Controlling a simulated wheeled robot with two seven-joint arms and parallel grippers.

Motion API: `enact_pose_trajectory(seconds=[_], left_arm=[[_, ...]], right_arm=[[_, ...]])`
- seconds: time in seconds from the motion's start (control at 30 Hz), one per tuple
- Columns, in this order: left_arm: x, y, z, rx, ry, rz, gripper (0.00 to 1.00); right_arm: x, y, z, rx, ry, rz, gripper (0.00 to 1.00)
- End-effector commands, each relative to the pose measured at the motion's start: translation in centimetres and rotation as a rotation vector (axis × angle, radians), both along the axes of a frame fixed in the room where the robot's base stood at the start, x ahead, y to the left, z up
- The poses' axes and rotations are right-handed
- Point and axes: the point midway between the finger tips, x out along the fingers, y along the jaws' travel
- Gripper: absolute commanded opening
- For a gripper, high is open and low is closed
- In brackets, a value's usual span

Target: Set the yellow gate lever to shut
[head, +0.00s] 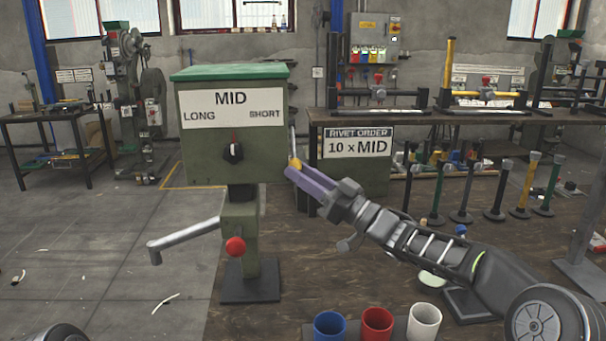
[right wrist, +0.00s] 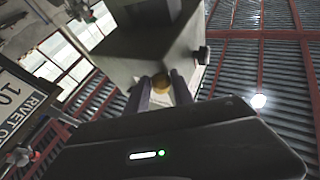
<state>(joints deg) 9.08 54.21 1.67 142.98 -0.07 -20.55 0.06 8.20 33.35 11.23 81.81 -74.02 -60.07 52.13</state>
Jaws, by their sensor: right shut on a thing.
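The yellow gate lever shows as a yellow knob (head: 294,163) at the lower right side of the green rivet press box (head: 203,152). A thin grey rod runs up from the knob along the box's right side. My right gripper (head: 291,170) reaches in from the right and is shut on the knob. In the right wrist view the knob (right wrist: 161,84) sits between the two purple fingers, just under the box. The fingers partly hide it. My left gripper is out of view.
The box front has a dial (head: 233,152) and a MID sign. A crank handle (head: 185,237) and red knob (head: 235,246) are below. Blue, red and white cups (head: 377,324) stand at the front. A workbench (head: 420,117) with small presses is behind my right arm.

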Motion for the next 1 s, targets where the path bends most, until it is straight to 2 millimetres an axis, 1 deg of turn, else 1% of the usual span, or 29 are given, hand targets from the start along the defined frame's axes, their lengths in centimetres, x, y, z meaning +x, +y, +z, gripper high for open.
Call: enact_pose_trajectory(seconds=[0.03, 0.23, 0.37, 0.47, 0.57, 0.73, 0.8, 0.9, 1.0], left_arm=[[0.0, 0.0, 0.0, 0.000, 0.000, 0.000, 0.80], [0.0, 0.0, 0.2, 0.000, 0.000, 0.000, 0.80], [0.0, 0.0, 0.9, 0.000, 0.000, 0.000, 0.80], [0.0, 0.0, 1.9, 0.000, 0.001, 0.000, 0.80], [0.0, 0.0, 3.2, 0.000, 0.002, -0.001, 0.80], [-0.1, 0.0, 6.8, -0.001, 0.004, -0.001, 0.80], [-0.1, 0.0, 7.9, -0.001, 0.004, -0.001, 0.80], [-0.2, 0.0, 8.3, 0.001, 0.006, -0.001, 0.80], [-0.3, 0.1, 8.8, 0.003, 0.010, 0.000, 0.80]], right_arm=[[0.3, -0.7, 0.3, 0.002, -0.002, -0.018, 0.00], [0.3, -0.7, 0.5, 0.001, 0.002, -0.019, 0.00], [0.2, -0.7, 0.9, 0.001, 0.020, -0.018, 0.00], [0.0, -0.7, 1.5, 0.001, 0.049, -0.018, 0.00], [-0.3, -0.7, 2.3, 0.002, 0.093, -0.017, 0.00], [-1.0, -0.7, 4.1, 0.002, 0.199, -0.019, 0.00], [-1.2, -0.8, 4.5, 0.003, 0.235, -0.018, 0.00], [-1.5, -0.8, 4.9, 0.004, 0.248, -0.019, 0.00], [-1.8, -0.8, 5.9, 0.004, 0.246, -0.018, 0.00]])
